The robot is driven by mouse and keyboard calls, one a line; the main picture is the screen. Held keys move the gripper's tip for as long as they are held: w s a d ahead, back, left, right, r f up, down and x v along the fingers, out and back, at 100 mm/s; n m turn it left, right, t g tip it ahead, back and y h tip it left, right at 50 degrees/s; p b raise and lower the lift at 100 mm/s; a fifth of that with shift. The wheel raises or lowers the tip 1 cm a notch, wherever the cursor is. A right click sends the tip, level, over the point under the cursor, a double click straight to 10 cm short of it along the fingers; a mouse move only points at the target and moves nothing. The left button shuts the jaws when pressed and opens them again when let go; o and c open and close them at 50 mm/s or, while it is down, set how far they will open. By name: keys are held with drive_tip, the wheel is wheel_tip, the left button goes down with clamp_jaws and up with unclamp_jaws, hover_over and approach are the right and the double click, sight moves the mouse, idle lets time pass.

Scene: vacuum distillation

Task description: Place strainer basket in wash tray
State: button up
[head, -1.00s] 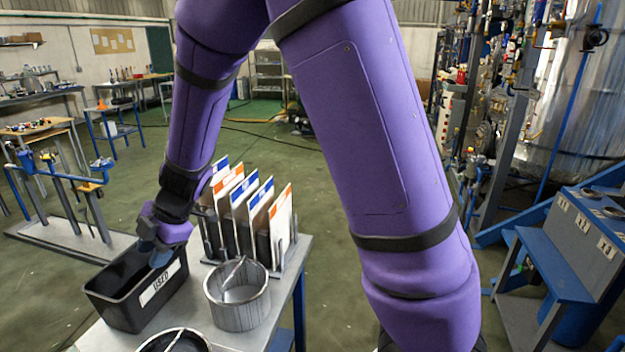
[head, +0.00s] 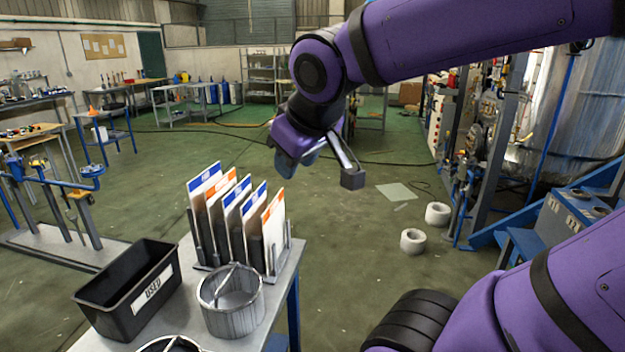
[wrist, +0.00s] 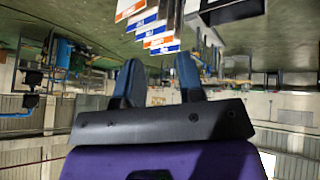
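A round grey metal strainer basket (head: 232,313) with a bar handle across its top stands upright on the table in the head view. A second round rim with a bar (head: 172,346) is cut off by the bottom edge. A black bin labelled USED (head: 152,290) stands left of the basket; its inside looks dark and empty. No tray marked as the wash tray can be made out. My gripper (head: 298,163) is in the air beyond and above the panel rack, away from the basket. In the wrist view my gripper's two blue fingers (wrist: 157,82) are apart with nothing between them.
A rack of upright white panels with blue and orange tops (head: 240,225) stands behind the basket. The metal table (head: 205,338) ends just right of it. Two white cylinders (head: 413,241) are on the open green floor to the right.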

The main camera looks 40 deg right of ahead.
drive_tip(key=s+a+m+g+y, duration=0.1)
drive_tip(key=s+a, duration=0.1)
drive_tip(key=s, duration=0.4)
drive_tip(key=shift+s+a+f+y, duration=0.3)
drive_tip(key=shift+s+f, duration=0.05)
drive_tip(key=shift+s, duration=0.05)
